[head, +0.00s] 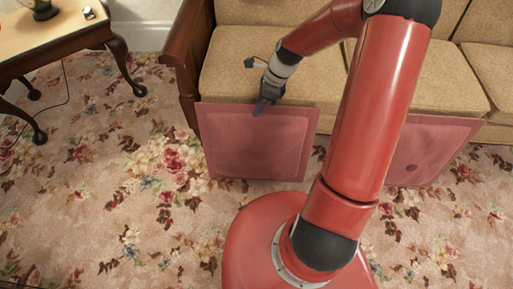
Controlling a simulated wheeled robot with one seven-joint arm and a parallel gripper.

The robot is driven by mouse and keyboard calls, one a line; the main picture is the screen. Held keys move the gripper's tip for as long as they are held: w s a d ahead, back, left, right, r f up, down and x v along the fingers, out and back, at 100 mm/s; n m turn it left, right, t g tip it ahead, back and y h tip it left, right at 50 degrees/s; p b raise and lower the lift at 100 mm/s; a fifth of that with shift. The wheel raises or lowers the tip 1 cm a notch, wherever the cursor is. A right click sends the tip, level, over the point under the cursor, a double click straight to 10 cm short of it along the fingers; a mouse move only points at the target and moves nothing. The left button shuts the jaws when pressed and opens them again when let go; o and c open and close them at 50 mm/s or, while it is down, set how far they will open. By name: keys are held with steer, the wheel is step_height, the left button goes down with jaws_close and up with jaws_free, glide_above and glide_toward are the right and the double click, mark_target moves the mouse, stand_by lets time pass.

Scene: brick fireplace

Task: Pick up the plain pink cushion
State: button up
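A flat, square pink cushion (230,146) stands upright against the front of the sofa, left of my arm. Its face shows a faint inner border and no other clear marking. A second pink cushion (428,145) leans against the sofa front to the right of my arm. It has a dark round spot near its lower edge, and my arm hides its left part. My gripper (262,106) points down at the top edge of the left cushion. I cannot tell whether its fingers touch or hold the cushion, or whether they are open.
The tan sofa (228,75) with a wooden arm (188,50) runs behind both cushions. A wooden side table (52,42) with curved legs stands at the upper left, and a dark cord hangs beside it. The flowered carpet (100,215) is clear at the lower left.

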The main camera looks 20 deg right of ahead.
steer(key=shift+f, duration=0.1)
steer(key=shift+c, duration=0.4)
jaws_close()
steer(key=shift+s+f, duration=0.15)
steer(key=shift+s, duration=0.05)
stand_by(0.6)
